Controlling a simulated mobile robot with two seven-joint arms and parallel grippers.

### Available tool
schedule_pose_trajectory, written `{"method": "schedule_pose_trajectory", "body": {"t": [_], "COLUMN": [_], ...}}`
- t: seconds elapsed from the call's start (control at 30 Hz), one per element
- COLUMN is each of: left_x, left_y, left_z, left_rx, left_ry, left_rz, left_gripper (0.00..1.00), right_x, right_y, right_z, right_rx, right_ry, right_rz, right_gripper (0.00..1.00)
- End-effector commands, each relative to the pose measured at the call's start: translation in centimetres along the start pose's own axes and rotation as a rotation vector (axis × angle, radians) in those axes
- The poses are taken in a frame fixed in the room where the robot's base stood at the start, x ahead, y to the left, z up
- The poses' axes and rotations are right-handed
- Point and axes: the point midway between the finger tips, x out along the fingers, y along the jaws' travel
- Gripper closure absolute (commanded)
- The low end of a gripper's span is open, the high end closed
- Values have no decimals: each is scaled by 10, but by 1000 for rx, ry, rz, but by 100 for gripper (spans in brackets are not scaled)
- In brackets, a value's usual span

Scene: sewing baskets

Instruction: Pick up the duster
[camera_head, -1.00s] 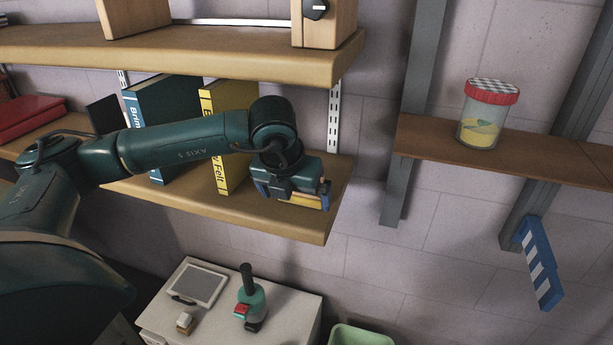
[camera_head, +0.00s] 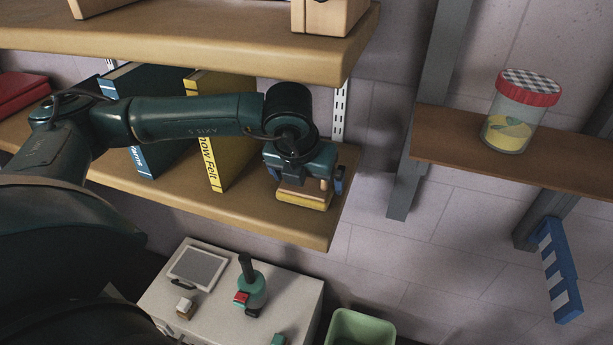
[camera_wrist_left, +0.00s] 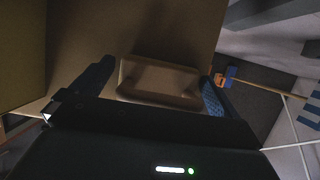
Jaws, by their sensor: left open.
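The duster (camera_head: 302,202), a wooden block with a yellowish lower layer, lies on the lower wooden shelf (camera_head: 256,214) near its right end. My left gripper (camera_head: 306,180) is open just above it, pointing down. In the left wrist view the duster (camera_wrist_left: 160,82) sits between the two spread blue fingers of my left gripper (camera_wrist_left: 154,88), with a gap at the left finger and very little at the right. The gripper body hides part of the duster's top in the head view. My right gripper is not in view.
Blue (camera_head: 165,150) and yellow (camera_head: 216,125) books stand left of the gripper. An upper shelf (camera_head: 200,55) overhangs behind. A jar (camera_head: 521,115) stands on a separate shelf (camera_head: 460,146) at right. Below are a white cabinet (camera_head: 290,290) and a green bin (camera_head: 362,328).

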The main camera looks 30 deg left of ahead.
Motion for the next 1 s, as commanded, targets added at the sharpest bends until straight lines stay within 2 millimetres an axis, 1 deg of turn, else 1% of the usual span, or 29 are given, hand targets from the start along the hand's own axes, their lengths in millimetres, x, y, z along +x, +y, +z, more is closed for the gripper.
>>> {"method": "schedule_pose_trajectory", "body": {"t": [0.23,0.27,0.6,0.67,1.0], "left_x": [1,1,1,0,1], "left_y": [0,0,0,0,1], "left_z": [-1,-1,-1,-1,1], "left_rx": [0,0,0,0,0], "left_ry": [1,1,1,0,0], "left_rz": [0,0,0,0,0], "left_gripper": [0,2,29,33,34], "right_x": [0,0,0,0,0], "right_y": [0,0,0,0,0], "right_z": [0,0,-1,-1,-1], "right_rx": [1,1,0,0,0], "right_ry": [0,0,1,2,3], "right_rz": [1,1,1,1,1], "right_gripper": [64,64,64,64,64]}}
